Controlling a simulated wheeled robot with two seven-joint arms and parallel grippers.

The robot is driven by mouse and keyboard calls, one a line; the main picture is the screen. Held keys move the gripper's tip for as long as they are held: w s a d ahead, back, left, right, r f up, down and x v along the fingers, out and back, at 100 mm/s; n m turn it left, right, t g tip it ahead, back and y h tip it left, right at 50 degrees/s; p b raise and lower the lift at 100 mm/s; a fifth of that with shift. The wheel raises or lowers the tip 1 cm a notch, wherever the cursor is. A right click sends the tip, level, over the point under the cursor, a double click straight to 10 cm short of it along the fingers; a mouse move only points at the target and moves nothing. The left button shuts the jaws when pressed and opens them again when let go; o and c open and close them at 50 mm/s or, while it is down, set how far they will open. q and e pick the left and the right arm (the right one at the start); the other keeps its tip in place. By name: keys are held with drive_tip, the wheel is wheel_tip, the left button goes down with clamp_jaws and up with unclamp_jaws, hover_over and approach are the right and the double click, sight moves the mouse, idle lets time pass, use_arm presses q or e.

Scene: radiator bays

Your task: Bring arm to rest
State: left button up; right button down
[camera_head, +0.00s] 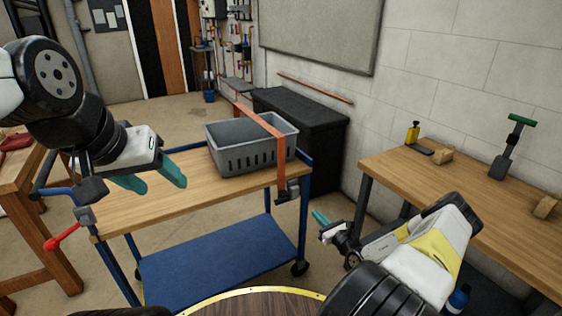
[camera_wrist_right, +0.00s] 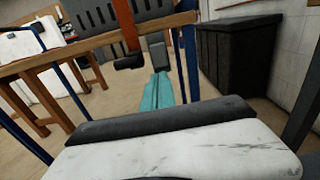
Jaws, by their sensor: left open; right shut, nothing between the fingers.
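My left gripper (camera_head: 150,184) is open and empty, with its teal fingers apart above the left part of the cart's wooden top (camera_head: 200,198). My right gripper (camera_head: 320,217) is shut with nothing in it, off the cart's right end and in front of the wooden bench. In the right wrist view its teal fingers (camera_wrist_right: 158,92) lie together, with the cart behind them. The right arm is bent, with its white and yellow link by the bench's front edge.
A grey crate (camera_head: 235,160) sits on the blue-framed cart under an orange strap (camera_head: 262,122). A black cabinet (camera_head: 310,128) stands behind. The right bench (camera_head: 470,205) holds a yellow bottle (camera_head: 413,133), wooden blocks and a green-handled tool (camera_head: 508,148).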

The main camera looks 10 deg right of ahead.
drive_tip(key=s+a+r+n+g+y, duration=0.1)
drive_tip(key=a+r+n+g+y, duration=0.25)
drive_tip(key=a+r+n, duration=0.35)
drive_tip(key=a+r+n+g+y, duration=0.3)
drive_tip(key=r+n+y, duration=0.1)
drive_tip(key=r, duration=0.5)
drive_tip(key=s+a+r+n+g+h, duration=0.2)
drive_tip(key=s+a+r+n+g, duration=0.6)
drive_tip(key=r, duration=0.4)
drive_tip(key=s+d+r+n+t+h, duration=0.2)
drive_tip(key=s+r+n+h, duration=0.3)
drive_tip(key=s+r, duration=0.4)
drive_tip(key=s+d+r+n+t+h, duration=0.2)
drive_tip(key=s+r+n, duration=0.6)
drive_tip(key=s, duration=0.8)
drive_tip(key=r+h, duration=0.1)
drive_tip(key=h, duration=0.1)
drive_tip(key=shift+s+d+h, duration=0.25)
drive_tip(key=shift+d+h, duration=0.05)
drive_tip(key=shift+h, duration=0.05)
